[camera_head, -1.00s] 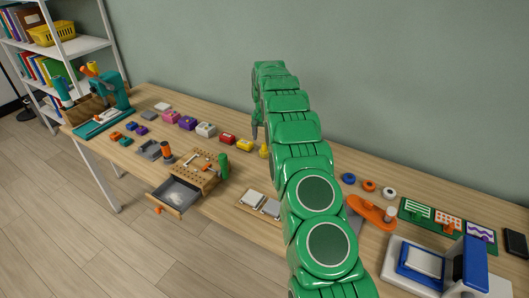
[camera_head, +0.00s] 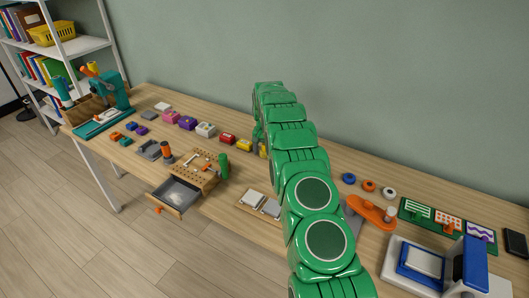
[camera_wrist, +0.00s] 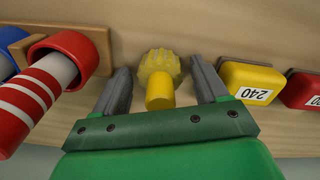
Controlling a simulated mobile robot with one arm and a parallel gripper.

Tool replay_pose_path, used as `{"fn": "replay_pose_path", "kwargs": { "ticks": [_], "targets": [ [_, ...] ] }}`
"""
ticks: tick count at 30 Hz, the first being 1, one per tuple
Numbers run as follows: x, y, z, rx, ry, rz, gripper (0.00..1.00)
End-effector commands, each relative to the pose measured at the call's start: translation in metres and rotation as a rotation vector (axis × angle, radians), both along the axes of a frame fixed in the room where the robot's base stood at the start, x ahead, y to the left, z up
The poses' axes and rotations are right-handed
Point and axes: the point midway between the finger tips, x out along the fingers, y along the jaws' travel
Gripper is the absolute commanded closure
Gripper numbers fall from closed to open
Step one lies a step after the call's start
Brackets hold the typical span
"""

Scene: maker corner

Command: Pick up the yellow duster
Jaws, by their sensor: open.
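The yellow duster (camera_wrist: 159,84) shows in the wrist view, with a ribbed round head and a smooth yellow handle end pointing toward my gripper. My gripper (camera_wrist: 160,66) is open, with one grey finger on each side of the duster. A gap shows between the duster and each finger, and I cannot see contact. In the head view my gripper (camera_head: 258,140) is low over the back part of the table, and the duster is mostly hidden there by my arm.
A yellow block marked 240 (camera_wrist: 250,83) stands close to the right finger, with a red block (camera_wrist: 305,92) beyond it. A red-and-white striped cylinder (camera_wrist: 40,98) in a red ring is close on the left. The wooden table (camera_head: 330,150) has a pegboard with an open drawer (camera_head: 180,194) in front.

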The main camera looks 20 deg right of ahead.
Motion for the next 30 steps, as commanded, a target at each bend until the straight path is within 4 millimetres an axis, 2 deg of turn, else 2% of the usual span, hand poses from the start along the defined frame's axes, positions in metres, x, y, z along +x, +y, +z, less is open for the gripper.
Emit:
{"fn": "replay_pose_path", "kwargs": {
  "ticks": [5, 15, 18, 25, 30],
  "targets": [
    [0.0, 0.0, 0.001, 0.0, -0.001, 0.0, 0.29],
    [0.0, 0.0, 0.001, 0.0, -0.001, 0.0, 0.81],
    [0.0, 0.0, 0.001, 0.0, -0.001, 0.0, 0.92],
    [0.0, 0.0, 0.002, 0.0, -0.001, 0.0, 0.92],
    [0.001, 0.0, 0.014, 0.0, -0.003, 0.0, 0.92]
  ]
}}
